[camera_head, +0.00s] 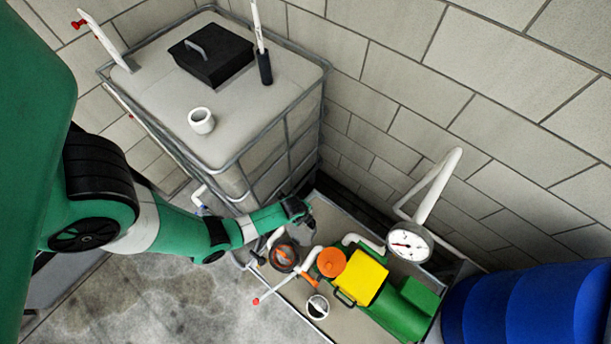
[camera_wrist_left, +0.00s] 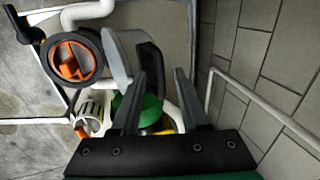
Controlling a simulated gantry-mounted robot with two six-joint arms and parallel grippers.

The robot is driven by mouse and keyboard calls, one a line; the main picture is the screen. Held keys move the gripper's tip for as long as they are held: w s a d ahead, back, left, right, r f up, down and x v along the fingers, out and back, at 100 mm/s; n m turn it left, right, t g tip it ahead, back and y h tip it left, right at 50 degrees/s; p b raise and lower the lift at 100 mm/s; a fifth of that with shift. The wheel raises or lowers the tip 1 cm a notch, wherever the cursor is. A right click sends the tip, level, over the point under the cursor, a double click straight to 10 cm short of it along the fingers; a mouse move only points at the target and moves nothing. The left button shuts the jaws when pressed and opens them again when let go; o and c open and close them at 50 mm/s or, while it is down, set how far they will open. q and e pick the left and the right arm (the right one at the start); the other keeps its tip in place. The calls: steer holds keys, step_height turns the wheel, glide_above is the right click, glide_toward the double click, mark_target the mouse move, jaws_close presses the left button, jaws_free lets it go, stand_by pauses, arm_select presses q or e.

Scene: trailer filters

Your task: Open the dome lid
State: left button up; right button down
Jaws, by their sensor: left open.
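A round housing with a dark rim and orange parts inside (camera_head: 284,257) sits on the trailer bed beside white pipes; it looks like the domed lid, though I cannot be sure. It also shows at upper left in the left wrist view (camera_wrist_left: 72,60). My left gripper (camera_head: 300,208) hangs above the trailer's back side, next to the tank, apart from the housing. In the left wrist view its fingers (camera_wrist_left: 157,92) are spread, with nothing clearly held. A dark curved part (camera_wrist_left: 150,65) shows between them. My right gripper is not in view.
A caged tank with a black hatch (camera_head: 212,56) stands behind. On the trailer are an orange cap (camera_head: 331,262), a yellow box (camera_head: 362,277), a green pump (camera_head: 405,306) and a white round opening (camera_head: 318,306). A gauge (camera_head: 409,243) and blue barrel (camera_head: 530,306) stand right.

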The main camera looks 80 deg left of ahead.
arm_select(q)
jaws_close()
stand_by(1.4)
